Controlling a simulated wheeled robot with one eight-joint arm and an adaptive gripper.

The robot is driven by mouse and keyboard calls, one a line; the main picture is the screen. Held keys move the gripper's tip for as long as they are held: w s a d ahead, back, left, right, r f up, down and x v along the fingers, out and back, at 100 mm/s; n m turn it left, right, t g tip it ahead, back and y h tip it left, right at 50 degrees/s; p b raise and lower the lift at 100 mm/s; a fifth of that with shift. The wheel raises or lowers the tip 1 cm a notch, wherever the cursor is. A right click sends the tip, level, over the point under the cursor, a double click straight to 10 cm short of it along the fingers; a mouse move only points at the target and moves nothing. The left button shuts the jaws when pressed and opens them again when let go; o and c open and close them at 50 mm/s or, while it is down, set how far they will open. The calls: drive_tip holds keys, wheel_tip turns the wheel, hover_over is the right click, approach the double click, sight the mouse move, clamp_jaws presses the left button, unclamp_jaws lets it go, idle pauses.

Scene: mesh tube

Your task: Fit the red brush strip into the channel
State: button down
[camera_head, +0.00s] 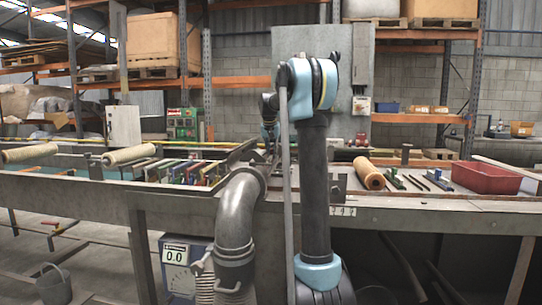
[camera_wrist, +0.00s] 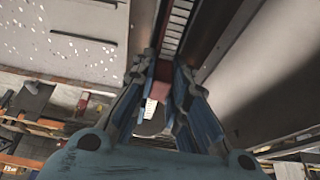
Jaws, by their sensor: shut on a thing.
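In the wrist view my gripper (camera_wrist: 163,72) is shut on a small reddish piece, which looks like the red brush strip (camera_wrist: 158,90). Most of the strip is hidden between the fingers. Just beyond the fingertips a narrow dark slot with ladder-like marks, probably the channel (camera_wrist: 178,28), runs up to the top edge between grey metal walls. I cannot tell whether the strip touches the channel or is apart from it.
The long bench (camera_head: 440,215) carries several coloured strips (camera_head: 185,172) left of my arm. A tan roller (camera_head: 368,174), dark bars and a red bin (camera_head: 486,178) lie on the right. A grey bent duct (camera_head: 238,215) rises before the bench. A bucket (camera_head: 54,285) stands on the floor.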

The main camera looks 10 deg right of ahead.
drive_tip(key=c, duration=1.6)
unclamp_jaws()
drive_tip(key=shift+f, duration=0.4)
drive_tip(key=shift+o, duration=0.2)
drive_tip(key=shift+r, duration=0.15)
drive_tip(key=v, duration=1.2)
drive_tip(key=shift+w, duration=0.1)
